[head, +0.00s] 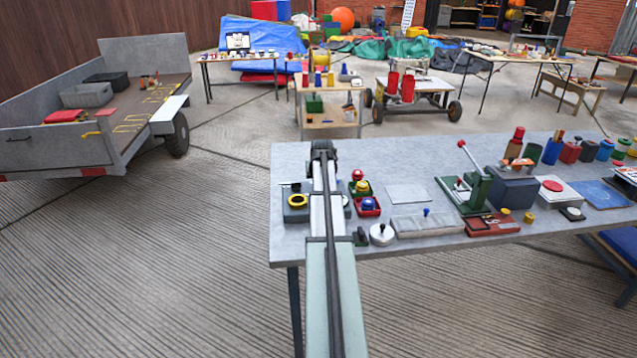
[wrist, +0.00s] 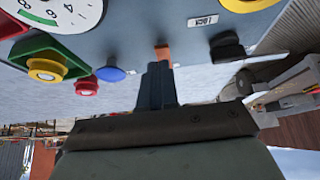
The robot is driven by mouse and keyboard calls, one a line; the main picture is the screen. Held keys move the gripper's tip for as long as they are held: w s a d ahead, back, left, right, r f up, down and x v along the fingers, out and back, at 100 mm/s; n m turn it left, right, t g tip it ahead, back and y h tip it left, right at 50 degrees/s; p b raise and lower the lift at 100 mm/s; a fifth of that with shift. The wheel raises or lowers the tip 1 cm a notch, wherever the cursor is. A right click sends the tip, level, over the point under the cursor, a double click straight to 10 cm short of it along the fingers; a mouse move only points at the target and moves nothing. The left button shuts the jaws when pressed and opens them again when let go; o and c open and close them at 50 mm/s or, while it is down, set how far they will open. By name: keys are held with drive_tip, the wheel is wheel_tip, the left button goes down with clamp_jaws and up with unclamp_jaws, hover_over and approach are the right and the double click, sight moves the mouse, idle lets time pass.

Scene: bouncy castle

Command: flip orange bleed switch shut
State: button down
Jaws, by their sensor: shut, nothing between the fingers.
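The orange bleed switch (wrist: 163,53) shows in the wrist view as a small orange tab on a blue-grey panel (wrist: 140,25). My gripper (wrist: 157,68) is shut and empty, with its dark fingertips right at the near end of the tab. I cannot tell whether they touch it. In the head view my gripper (head: 322,150) is over the left part of the grey table, and I cannot make out the orange switch there.
Around the switch are a white gauge (wrist: 55,12), a blue knob (wrist: 110,74), a red button (wrist: 87,86), a black knob (wrist: 227,46) and a "LOCK" label (wrist: 203,21). The grey table (head: 400,160) also holds a green press (head: 478,185) and several containers. A trailer (head: 110,95) stands at left.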

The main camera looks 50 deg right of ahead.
drive_tip(key=shift+r, duration=0.1)
idle(0.3)
wheel_tip(320, 180, up, 4)
drive_tip(key=shift+w+r, duration=0.1)
drive_tip(key=shift+r, duration=0.05)
drive_tip(key=s+a+r, duration=0.5)
drive_tip(key=r, duration=0.1)
drive_tip(key=shift+r, duration=0.35)
idle(0.4)
